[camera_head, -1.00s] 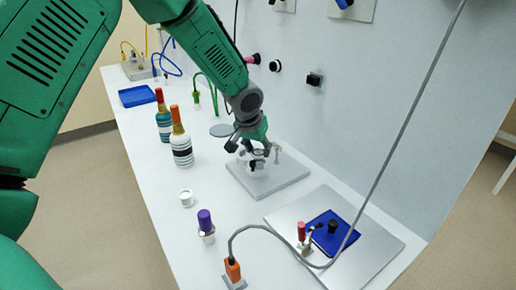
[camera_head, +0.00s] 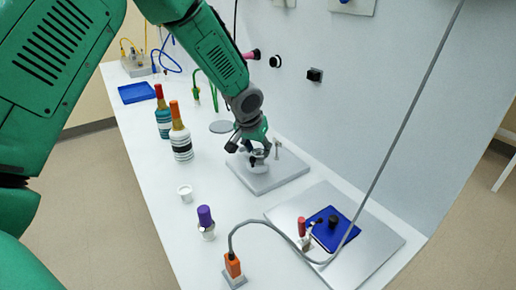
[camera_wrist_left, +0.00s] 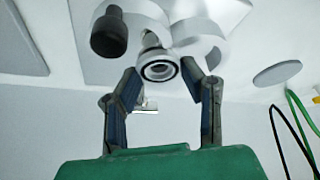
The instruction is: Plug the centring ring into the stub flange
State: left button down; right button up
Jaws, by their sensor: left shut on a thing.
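My left gripper (camera_head: 252,152) is over the grey base plate (camera_head: 285,181) on the white bench. In the left wrist view its two fingers (camera_wrist_left: 160,84) are closed about the centring ring (camera_wrist_left: 158,69), a silver ring with a dark band. The ring lies between the fingertips, in line with a short silver stub (camera_wrist_left: 150,40) that looks like the stub flange on the plate. The ring hides most of the stub's end, so I cannot tell whether they touch. A pale curved clamp-like part (camera_wrist_left: 212,48) is beside them. My right gripper is not in view.
A black knob (camera_wrist_left: 109,35) is close by the fingers. Two bottles (camera_head: 180,143), a small white cup (camera_head: 185,193) and a purple-capped item (camera_head: 205,218) stand left of the plate. A grey cable (camera_head: 410,115) crosses above a metal sheet (camera_head: 375,262) with a blue tray (camera_head: 345,238).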

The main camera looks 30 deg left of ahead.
pick_arm(q)
jog(key=shift+f, duration=0.4)
jog(key=c, duration=0.9)
grip_release()
jog(key=shift+r, duration=0.15)
jog(key=v, duration=1.1)
jog(key=shift+s+r, duration=0.1)
jog(key=shift+r, duration=0.2)
